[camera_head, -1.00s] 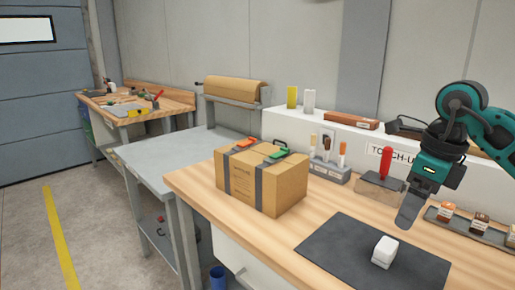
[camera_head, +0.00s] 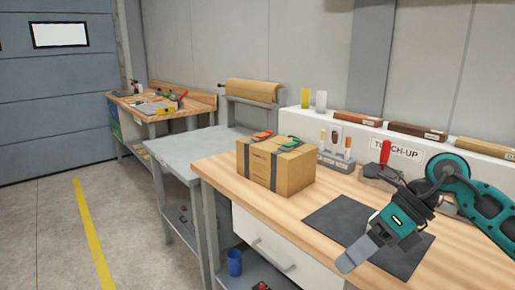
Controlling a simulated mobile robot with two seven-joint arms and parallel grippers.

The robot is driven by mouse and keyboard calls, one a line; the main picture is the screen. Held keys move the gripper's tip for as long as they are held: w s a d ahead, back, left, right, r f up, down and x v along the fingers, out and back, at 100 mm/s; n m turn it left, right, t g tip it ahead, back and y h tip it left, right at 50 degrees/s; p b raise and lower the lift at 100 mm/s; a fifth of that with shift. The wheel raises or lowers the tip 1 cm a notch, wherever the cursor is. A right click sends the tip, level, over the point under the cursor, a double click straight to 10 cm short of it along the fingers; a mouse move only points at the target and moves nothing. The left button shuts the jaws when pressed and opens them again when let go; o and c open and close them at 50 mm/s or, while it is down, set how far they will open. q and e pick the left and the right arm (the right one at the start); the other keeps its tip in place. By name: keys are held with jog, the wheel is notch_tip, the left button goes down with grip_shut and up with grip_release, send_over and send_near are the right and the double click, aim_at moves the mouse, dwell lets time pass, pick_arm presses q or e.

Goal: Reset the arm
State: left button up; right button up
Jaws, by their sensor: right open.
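My right gripper (camera_head: 358,254) comes in from the right and hangs over the front part of the wooden workbench (camera_head: 224,168). It points down and to the left, and nothing shows between its fingers. Its hand covers part of the dark mat (camera_head: 328,219). The white block seen earlier on the mat is not visible now; my arm may hide it. My left gripper does not show in this view.
A cardboard box (camera_head: 265,168) with dark straps stands at the bench's left end, with orange and green tools on top. Behind are a brush holder (camera_head: 336,165) and a white touch-up shelf (camera_head: 455,157). A grey table (camera_head: 180,150) stands left. The floor aisle is clear.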

jog(key=s+a+r+m+t+y, duration=0.1)
jog(key=s+a+m+t+y, duration=0.2)
jog(key=a+m+t+y, duration=0.6)
jog(key=d+f+m+t+h+p, duration=0.1)
jog(key=d+f+m+t+h, duration=0.4)
jog(key=m, duration=0.7)
jog(key=d+f+m+t+h, duration=0.1)
jog(key=f+m+t+h, duration=0.3)
jog(key=f+m, duration=0.55)
jog(key=s+d+f+m+g+h, duration=0.3)
jog(key=s+f+m+g+h, duration=0.3)
jog(key=s+f+m, duration=0.5)
notch_tip(320, 180, down, 3)
jog(key=shift+s+d+r+m+g+p, duration=0.1)
jog(key=shift+s+d+m+g+p, duration=0.25)
jog(key=shift+m+g, duration=0.2)
